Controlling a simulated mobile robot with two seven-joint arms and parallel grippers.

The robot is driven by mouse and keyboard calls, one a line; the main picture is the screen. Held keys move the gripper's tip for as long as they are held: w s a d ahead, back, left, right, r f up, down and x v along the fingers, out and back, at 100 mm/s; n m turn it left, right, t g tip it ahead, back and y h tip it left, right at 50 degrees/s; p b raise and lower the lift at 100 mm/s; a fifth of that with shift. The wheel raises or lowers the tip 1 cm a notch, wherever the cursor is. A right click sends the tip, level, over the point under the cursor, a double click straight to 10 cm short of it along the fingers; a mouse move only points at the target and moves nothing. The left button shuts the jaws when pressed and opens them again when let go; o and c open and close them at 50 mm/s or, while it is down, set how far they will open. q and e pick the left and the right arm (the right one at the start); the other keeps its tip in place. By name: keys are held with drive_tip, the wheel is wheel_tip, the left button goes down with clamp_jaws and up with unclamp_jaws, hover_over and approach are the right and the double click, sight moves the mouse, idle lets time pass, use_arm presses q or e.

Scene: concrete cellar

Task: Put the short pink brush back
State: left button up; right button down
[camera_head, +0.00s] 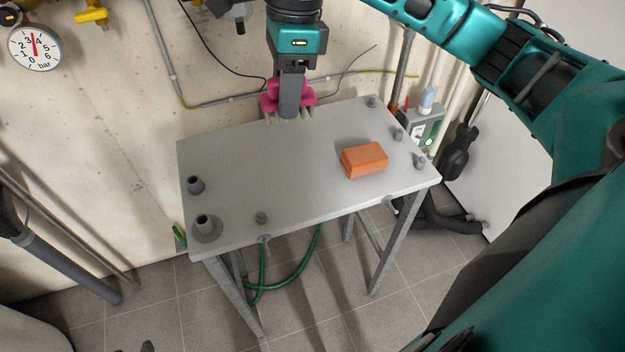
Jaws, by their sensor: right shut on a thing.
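My right gripper (290,108) comes down from the top of the head view and is shut on a pink brush (273,88). The brush shows pink on both sides of the grey finger, and pale bristles show below it. The finger hides the brush's middle. The brush appears at the back edge of the grey table (285,165); I cannot tell whether the bristles touch the top. No other brush shows. My left gripper is not in view.
An orange block (363,160) lies on the right half of the table. Dark round pegs or sockets stand at the left end, including one with a wide base (206,227), and small knobs (398,134) at the right. The middle is clear. A wall stands close behind.

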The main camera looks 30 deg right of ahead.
sight(305, 85)
drive_tip(key=m, duration=0.2)
drive_tip(key=d+m, duration=0.1)
drive_tip(key=m, duration=0.1)
drive_tip(key=shift+f+t, duration=0.15)
drive_tip(key=shift+t, duration=0.25)
drive_tip(key=m, duration=0.2)
drive_tip(key=d+m+b, duration=0.1)
drive_tip(key=m, duration=0.1)
drive_tip(key=shift+t, duration=0.3)
drive_tip(key=m, duration=0.2)
drive_tip(key=d+m, duration=0.1)
drive_tip(key=m, duration=0.1)
drive_tip(key=shift+d+h, duration=0.15)
drive_tip(key=shift+h, duration=0.15)
drive_tip(key=f+m+b, duration=0.1)
drive_tip(key=f, duration=0.4)
drive_tip(key=d+f+m+b, duration=0.1)
drive_tip(key=f+m, duration=0.1)
drive_tip(key=f, duration=0.3)
drive_tip(key=f+m+b, duration=0.1)
drive_tip(key=f, duration=0.4)
drive_tip(key=shift+d+f+m+t+h, duration=0.15)
drive_tip(key=shift+d+m+t+h, duration=0.1)
drive_tip(key=shift+m+t+h, duration=0.15)
drive_tip(key=shift+f, duration=0.5)
wheel_tip(305, 85, down, 4)
drive_tip(key=shift+r+b, duration=0.25)
drive_tip(key=shift+b, duration=0.05)
drive_tip(key=shift+f, duration=0.2)
